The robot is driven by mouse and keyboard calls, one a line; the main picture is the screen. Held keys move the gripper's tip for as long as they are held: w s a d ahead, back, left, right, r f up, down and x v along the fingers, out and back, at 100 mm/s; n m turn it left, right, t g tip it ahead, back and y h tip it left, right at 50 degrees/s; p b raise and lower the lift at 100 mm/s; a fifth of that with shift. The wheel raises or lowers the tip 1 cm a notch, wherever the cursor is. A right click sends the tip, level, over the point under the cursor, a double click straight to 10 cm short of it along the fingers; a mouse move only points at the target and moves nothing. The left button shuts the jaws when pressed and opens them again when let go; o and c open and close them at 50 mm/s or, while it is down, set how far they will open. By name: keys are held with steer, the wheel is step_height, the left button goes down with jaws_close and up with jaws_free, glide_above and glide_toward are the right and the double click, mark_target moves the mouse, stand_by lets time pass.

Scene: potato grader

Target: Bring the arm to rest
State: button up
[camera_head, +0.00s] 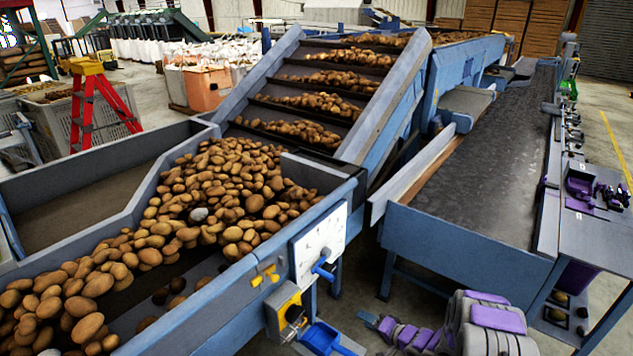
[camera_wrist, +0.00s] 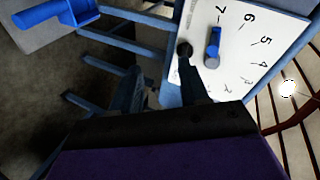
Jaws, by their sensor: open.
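My gripper (camera_wrist: 160,78) is open in the wrist view, with its two dark fingers apart and nothing between them. A white dial plate (camera_wrist: 240,45) with numbers and a blue knob (camera_wrist: 213,48) shows beyond the right finger. I cannot tell whether the finger touches the plate. In the head view, my purple and grey arm (camera_head: 490,318) is low at the bottom right, reaching left below the belt frame. The same dial plate (camera_head: 318,242) is up and to the left of it, on the hopper's end.
A blue scoop-like part (camera_head: 325,338) and a yellow-edged box (camera_head: 290,310) are left of my arm. The hopper wall (camera_head: 215,310) borders piled potatoes (camera_head: 235,190). The blue belt frame (camera_head: 460,245) and a bench with purple parts (camera_head: 590,230) stand behind and right.

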steer(key=w+d+r+n+g+h, duration=0.1)
steer(key=w+d+r+n+h, duration=0.1)
steer(key=d+r+h, duration=0.75)
steer(key=s+d+r+g+h, duration=0.3)
steer(key=s+r, duration=0.7)
steer(key=r, duration=0.5)
steer(key=s+a+r+n+g+y, duration=0.1)
steer(key=s+a, duration=0.4)
steer(key=s, duration=0.8)
steer(key=s+a+r+n+g+y, duration=0.1)
steer(key=s+a+r+g, duration=0.3)
steer(key=s, duration=0.9)
steer(key=s+a+r+n+g+y, duration=0.1)
steer(key=s+a+r+g, duration=0.2)
steer(key=s, duration=1)
steer(key=a+r, duration=0.3)
steer(key=shift+s+a, duration=0.2)
steer(key=shift+a, duration=0.15)
steer(key=shift+a+n, duration=0.1)
steer(key=shift+n, duration=0.2)
